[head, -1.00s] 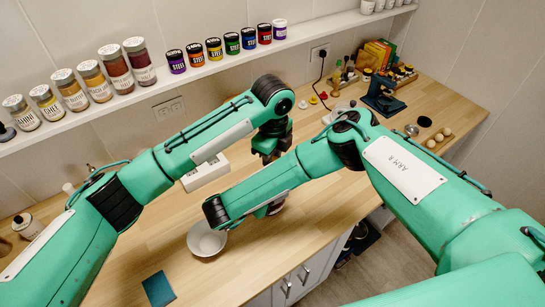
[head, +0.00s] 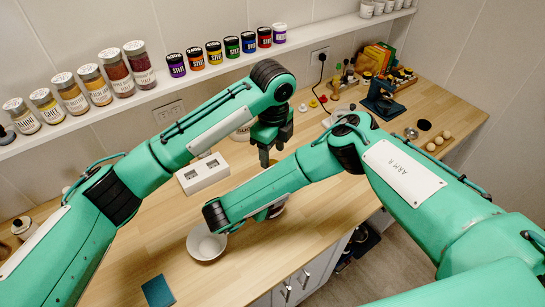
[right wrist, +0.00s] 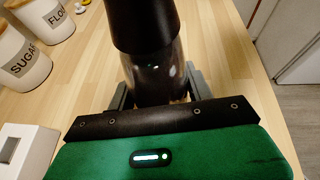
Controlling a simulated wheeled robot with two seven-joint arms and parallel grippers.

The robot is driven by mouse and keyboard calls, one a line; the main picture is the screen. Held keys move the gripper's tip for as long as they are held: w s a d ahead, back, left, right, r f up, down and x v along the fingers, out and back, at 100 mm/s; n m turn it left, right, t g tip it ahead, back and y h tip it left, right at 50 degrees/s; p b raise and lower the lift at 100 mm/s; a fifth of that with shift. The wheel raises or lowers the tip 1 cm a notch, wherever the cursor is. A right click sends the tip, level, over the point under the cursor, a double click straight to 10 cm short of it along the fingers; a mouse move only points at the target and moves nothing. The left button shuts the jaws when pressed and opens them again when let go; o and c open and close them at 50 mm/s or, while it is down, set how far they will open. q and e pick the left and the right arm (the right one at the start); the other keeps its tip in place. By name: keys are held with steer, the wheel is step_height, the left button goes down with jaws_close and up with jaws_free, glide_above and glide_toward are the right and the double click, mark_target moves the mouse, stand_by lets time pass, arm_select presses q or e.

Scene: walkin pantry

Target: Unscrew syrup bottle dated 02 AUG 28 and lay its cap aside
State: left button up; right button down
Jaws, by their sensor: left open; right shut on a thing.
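In the right wrist view, my right gripper (right wrist: 160,90) is shut on a dark glass bottle (right wrist: 156,76). A wide black part (right wrist: 142,24) covers the bottle's upper end; I cannot tell whether it is all cap. No date or label can be read. In the head view, my right forearm hides the right gripper and most of the bottle. My left gripper (head: 266,157) is open, pointing down, above and behind the right forearm. I see nothing between its fingers, and the gap to the bottle cannot be judged.
A white bowl (head: 206,243) and a dark blue mat (head: 158,291) are at the counter's front. Sugar (right wrist: 22,58) and flour (right wrist: 50,18) canisters stand nearby. Eggs (head: 438,141) lie far right.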

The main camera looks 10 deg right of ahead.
mark_target(272, 164)
arm_select(q)
steer(key=r+m, duration=0.1)
steer(key=m, duration=0.1)
steer(key=shift+d+r+m, duration=0.1)
steer(key=shift+m, duration=0.2)
steer(key=m, duration=0.1)
steer(key=r+m, duration=0.1)
steer(key=m, duration=0.1)
steer(key=shift+m, duration=0.3)
steer(key=m, duration=0.3)
steer(key=r+m, duration=0.1)
steer(key=m, duration=0.1)
steer(key=shift+r+m, duration=0.15)
steer(key=shift+m, duration=0.25)
steer(key=shift+r+m, duration=0.1)
steer(key=shift+m, duration=0.5)
steer(key=shift+f, duration=3.95)
steer(key=c, duration=1)
